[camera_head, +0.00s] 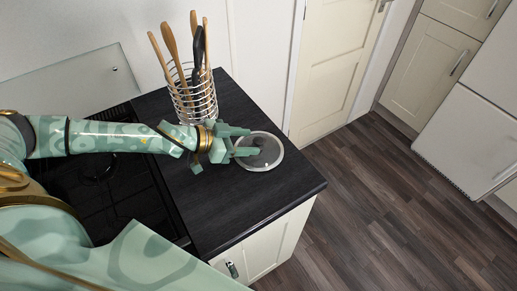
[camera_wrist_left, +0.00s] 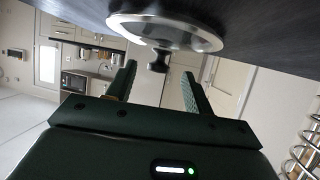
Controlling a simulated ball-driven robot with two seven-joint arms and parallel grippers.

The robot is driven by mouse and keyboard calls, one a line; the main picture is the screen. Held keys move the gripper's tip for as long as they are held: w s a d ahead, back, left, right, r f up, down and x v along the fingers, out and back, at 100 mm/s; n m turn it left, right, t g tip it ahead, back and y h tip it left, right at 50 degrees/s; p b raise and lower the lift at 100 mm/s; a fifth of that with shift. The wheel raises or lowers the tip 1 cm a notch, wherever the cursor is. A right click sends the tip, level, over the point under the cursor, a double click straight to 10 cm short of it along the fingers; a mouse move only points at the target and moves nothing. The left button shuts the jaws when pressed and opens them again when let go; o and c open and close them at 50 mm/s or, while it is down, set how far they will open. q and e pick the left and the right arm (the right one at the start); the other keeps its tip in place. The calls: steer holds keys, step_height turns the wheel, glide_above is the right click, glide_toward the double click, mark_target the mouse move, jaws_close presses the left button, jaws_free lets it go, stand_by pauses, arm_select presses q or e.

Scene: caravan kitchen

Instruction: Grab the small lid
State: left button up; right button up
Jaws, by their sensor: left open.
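The small lid (camera_head: 272,158) is round, with a silver rim and a see-through middle, and lies on the dark worktop near its right corner. In the left wrist view, which is upside down, the lid (camera_wrist_left: 205,39) shows at the top with its black knob (camera_wrist_left: 159,61). My left gripper (camera_head: 244,141) is open over the left part of the lid, hiding some of it. In the wrist view, the knob appears between the two fingers of the gripper (camera_wrist_left: 158,82), a little beyond their tips, with gaps on both sides. My right gripper is not in view.
A wire utensil holder (camera_head: 201,100) with wooden tools stands on the worktop (camera_head: 262,199) behind my left gripper. A black hob (camera_head: 115,185) is to the left. The worktop in front of the lid is clear. Open floor (camera_head: 390,200) lies to the right.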

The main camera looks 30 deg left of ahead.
mark_target(258, 140)
arm_select(q)
steer(key=x, duration=0.4)
steer(key=shift+w+d, duration=0.15)
jaws_close()
steer(key=shift+r, duration=0.15)
